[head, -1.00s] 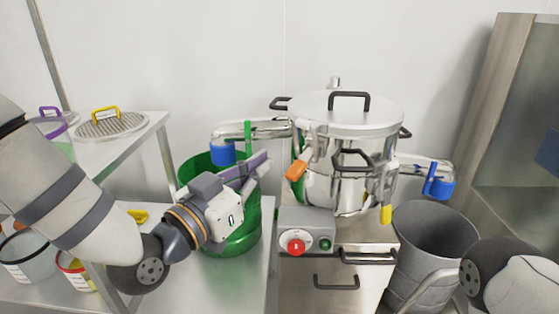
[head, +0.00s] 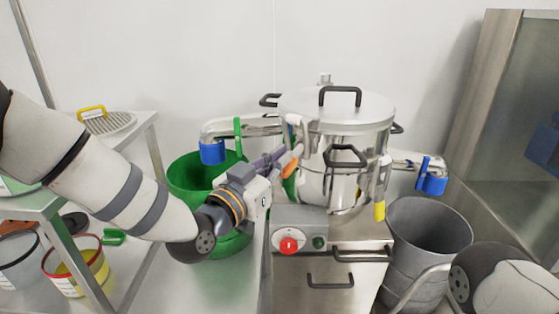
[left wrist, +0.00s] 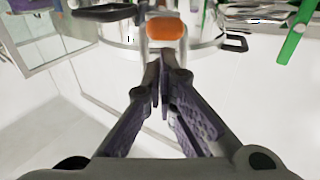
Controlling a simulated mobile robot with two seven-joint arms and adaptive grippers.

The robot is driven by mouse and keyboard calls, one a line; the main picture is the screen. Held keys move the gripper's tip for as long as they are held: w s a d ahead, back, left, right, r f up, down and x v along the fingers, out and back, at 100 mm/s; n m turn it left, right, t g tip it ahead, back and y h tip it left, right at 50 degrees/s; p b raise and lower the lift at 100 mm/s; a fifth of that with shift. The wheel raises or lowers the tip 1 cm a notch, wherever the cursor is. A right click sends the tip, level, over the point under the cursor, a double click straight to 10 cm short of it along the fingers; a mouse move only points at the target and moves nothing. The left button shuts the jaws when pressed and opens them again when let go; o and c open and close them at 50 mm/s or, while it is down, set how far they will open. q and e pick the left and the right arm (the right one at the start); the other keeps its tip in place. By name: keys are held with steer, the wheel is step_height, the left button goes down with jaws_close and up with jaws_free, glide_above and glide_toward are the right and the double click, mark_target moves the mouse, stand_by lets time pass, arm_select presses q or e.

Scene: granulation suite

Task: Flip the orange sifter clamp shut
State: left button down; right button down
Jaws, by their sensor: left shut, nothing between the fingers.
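The orange sifter clamp (head: 290,161) is on the left front side of the round steel sifter (head: 340,112). Its orange grip sticks out from the body at a slant, and in the left wrist view the grip (left wrist: 166,29) lies just beyond the fingertips. My left gripper (head: 297,152) is shut and empty, with its purple fingers right at the clamp and partly covering it in the head view. In the left wrist view the closed fingertips (left wrist: 163,62) point at the grip; whether they touch it I cannot tell. My right gripper is out of view.
A yellow clamp grip (head: 379,211) hangs on the sifter's right. A control box with a red button (head: 289,246) sits below. A green bin (head: 182,178) stands left, a grey bin (head: 428,215) right. Blue-ended pipes flank the sifter.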

arm_select(q)
steer(key=shift+f, duration=0.1)
